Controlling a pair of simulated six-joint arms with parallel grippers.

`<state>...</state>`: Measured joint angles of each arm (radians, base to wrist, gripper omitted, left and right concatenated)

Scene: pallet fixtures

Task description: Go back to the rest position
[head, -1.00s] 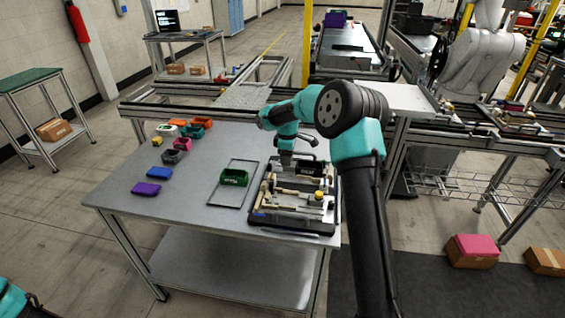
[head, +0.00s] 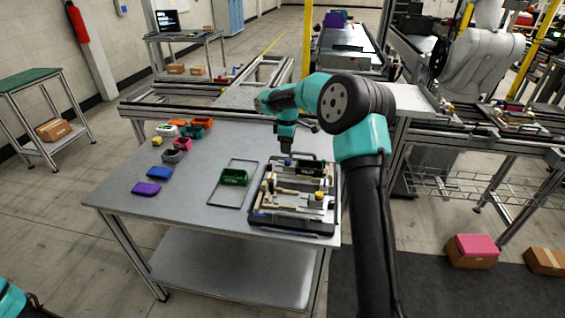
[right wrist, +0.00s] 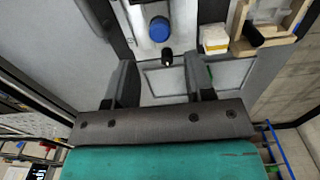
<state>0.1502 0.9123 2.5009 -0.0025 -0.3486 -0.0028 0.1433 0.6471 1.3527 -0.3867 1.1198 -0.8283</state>
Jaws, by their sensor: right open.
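My right gripper (head: 287,161) hangs above the back edge of the black pallet fixture (head: 291,230) on the grey table. In the right wrist view its two fingers (right wrist: 158,85) are apart with nothing between them. Below the fingers, a blue round knob (right wrist: 159,29) and a yellow-and-white block (right wrist: 214,38) on the fixture show. In the head view only a teal part of my left arm shows at the lower left corner; its gripper is out of view.
A green bin (head: 234,177) stands in a thin frame left of the fixture. Several small coloured bins, among them a blue one (head: 158,173) and a purple one (head: 146,188), stand on the table's left half. A rail structure (head: 190,112) runs behind the table.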

